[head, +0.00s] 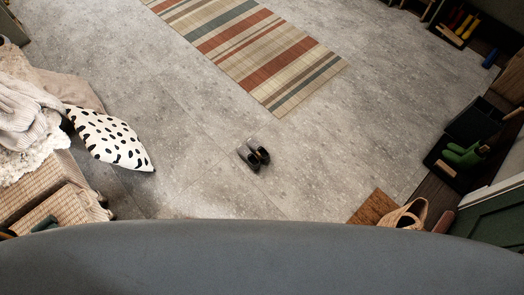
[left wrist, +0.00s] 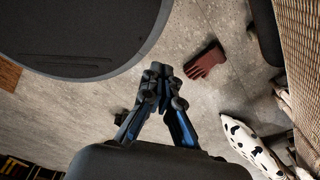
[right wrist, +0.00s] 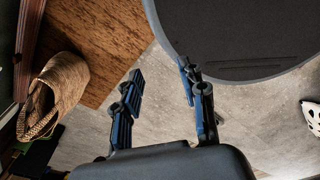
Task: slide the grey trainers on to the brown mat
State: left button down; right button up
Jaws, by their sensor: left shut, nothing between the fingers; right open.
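The grey trainers (head: 254,154) stand side by side on the grey floor near the middle of the head view. The brown mat (head: 372,207) lies to their right and nearer me, apart from them, and is partly cut off by my base. The mat fills the upper left of the right wrist view (right wrist: 115,35), and its edge shows in the left wrist view (left wrist: 8,73). My left gripper (left wrist: 161,75) is shut and empty above the floor. My right gripper (right wrist: 162,72) is open and empty beside my base. Neither gripper is in the head view.
A red-brown glove (left wrist: 205,62) lies near my left gripper. A spotted cushion (head: 110,138) lies left. A striped rug (head: 245,48) lies beyond. Floor between trainers and mat is clear.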

aim_at(245, 152)
jog(key=i+l+u, duration=0.8)
jog(key=l, duration=0.3)
jog(key=i+l+u, duration=0.25)
jog(key=l, duration=0.25)
jog(key=i+j, duration=0.05)
